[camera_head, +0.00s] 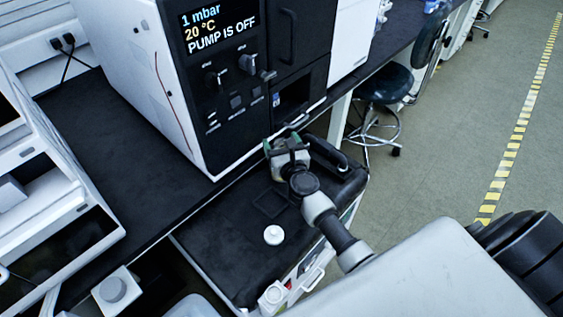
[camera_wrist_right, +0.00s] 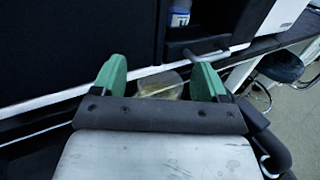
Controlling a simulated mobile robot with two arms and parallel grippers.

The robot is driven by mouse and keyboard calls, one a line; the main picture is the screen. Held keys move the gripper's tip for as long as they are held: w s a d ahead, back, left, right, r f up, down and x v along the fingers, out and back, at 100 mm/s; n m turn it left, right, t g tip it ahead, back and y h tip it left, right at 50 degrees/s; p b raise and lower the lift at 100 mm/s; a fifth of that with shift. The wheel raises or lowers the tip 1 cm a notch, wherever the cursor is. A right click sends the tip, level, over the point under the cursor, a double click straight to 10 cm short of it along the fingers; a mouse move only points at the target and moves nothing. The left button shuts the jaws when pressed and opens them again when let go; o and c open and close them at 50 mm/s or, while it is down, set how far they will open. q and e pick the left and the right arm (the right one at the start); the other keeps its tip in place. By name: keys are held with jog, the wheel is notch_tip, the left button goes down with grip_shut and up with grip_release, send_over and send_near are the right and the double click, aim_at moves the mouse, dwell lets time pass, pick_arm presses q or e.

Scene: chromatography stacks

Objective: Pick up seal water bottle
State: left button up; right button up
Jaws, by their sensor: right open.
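No label readable as seal water shows, so I cannot tell for sure which thing is the seal water bottle. A translucent, beige-tinted object (camera_wrist_right: 163,86) shows between the green fingers of my right gripper (camera_wrist_right: 161,72), partly hidden by the gripper's dark edge. The fingers stand apart on either side of it, and contact is not visible. In the head view my right gripper (camera_head: 286,147) is over the far part of the black-topped cart, before the machine. A small bottle with a blue label stands in the machine's niche (camera_head: 276,99) and shows in the wrist view (camera_wrist_right: 180,14). My left gripper is out of view.
A round white cap (camera_head: 273,235) is on the black cart top (camera_head: 220,240). The white machine (camera_head: 135,70) with a "PUMP IS OFF" display stands close behind my right gripper. A black hose or handle (camera_head: 328,152) lies right beside it. A stool (camera_head: 387,84) stands beyond.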

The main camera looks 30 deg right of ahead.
grip_shut()
dwell(0.3)
jog(key=shift+r, duration=0.1)
